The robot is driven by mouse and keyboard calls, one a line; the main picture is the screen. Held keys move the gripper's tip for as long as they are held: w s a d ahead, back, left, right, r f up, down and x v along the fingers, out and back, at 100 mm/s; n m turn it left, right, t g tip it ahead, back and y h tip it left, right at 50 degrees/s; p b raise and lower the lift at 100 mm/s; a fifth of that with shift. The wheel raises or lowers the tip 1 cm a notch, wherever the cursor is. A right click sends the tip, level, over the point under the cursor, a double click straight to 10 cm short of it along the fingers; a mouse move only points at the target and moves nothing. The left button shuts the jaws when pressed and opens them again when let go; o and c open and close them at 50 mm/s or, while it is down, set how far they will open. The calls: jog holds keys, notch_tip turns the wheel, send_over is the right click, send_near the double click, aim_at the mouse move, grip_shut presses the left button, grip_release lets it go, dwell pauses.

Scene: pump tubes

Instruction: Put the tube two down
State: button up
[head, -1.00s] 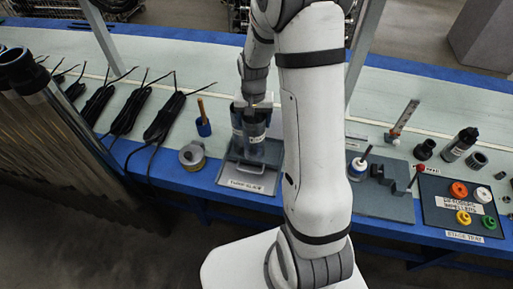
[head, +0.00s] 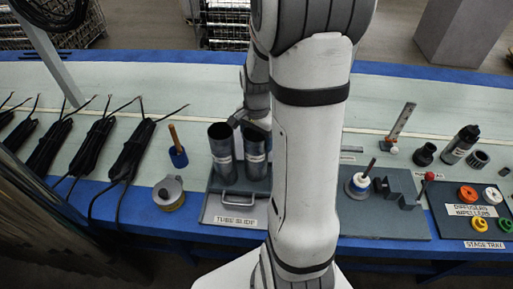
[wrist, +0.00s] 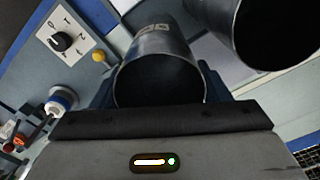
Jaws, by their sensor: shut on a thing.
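Two dark grey metal tubes stand upright side by side at the tube slide (head: 228,218), a grey tray with a handle. The left tube (head: 223,158) is open at the top and apart from my gripper. My gripper (head: 256,124) is shut on the right tube (head: 256,162) near its top, and partly hides its rim. In the wrist view the held tube (wrist: 158,62) sits between the jaws, and the other tube (wrist: 262,32) is close by at the upper right. The tubes' label text is too small to read. Whether the held tube's bottom touches the slide is unclear.
Left of the slide are a round tin (head: 168,192), a wooden-handled tool (head: 177,148) and several black cable bundles (head: 130,155). To the right are a grey fixture plate (head: 385,212) and a dark stage tray (head: 470,215). My arm hides the bench between.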

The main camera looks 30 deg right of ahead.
jog(key=shift+f, duration=1.9)
jog(key=shift+s, duration=0.1)
jog(key=shift+f+b, duration=0.15)
jog(key=shift+b, duration=0.15)
jog(key=o, duration=1.2)
